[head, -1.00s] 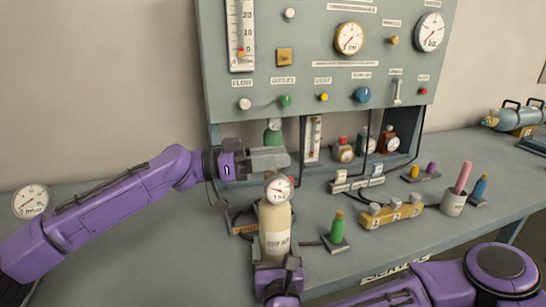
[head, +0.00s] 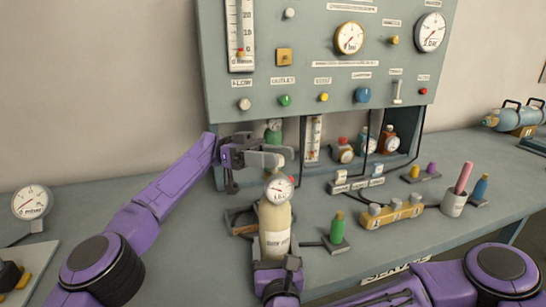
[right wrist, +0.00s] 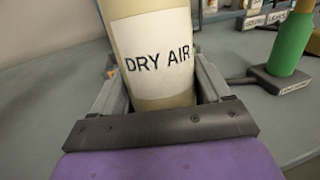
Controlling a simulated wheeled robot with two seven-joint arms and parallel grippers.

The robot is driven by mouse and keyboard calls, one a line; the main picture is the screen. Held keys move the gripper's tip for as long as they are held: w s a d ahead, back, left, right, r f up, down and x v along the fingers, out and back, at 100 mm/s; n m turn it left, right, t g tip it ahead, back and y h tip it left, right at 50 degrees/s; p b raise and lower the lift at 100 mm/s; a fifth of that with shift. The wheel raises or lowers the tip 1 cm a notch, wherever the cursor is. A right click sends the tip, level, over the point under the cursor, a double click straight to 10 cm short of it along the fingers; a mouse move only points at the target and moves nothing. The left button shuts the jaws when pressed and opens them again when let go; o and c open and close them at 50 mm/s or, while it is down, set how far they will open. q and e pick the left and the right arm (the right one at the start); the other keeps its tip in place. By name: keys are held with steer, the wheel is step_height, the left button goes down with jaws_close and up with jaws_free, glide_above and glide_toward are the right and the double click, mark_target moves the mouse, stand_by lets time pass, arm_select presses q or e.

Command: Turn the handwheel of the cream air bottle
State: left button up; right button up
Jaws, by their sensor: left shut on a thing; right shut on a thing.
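The cream air bottle (head: 276,217) stands upright near the front of the bench, with a round white gauge (head: 278,187) at its top. The right wrist view shows its white "DRY AIR" label (right wrist: 157,58). My right gripper (head: 277,268) is shut around the lower part of the bottle; its fingers also show on both sides of the bottle in the right wrist view (right wrist: 163,100). My left gripper (head: 278,158) is at the very top of the bottle, above the gauge, shut on the handwheel. The handwheel itself is mostly hidden by the fingers and gauge.
A grey panel (head: 300,50) with gauges and knobs rises behind. A dial gauge (head: 32,202) stands at left.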

arm_select(q)
steer(key=shift+s+m+g, duration=0.1)
steer(key=shift+m+g, duration=0.2)
arm_select(e)
steer(key=shift+f, duration=0.1)
arm_select(q)
steer(key=o, duration=1)
arm_select(e)
steer(key=shift+s, duration=0.1)
arm_select(q)
steer(key=shift+a, duration=0.1)
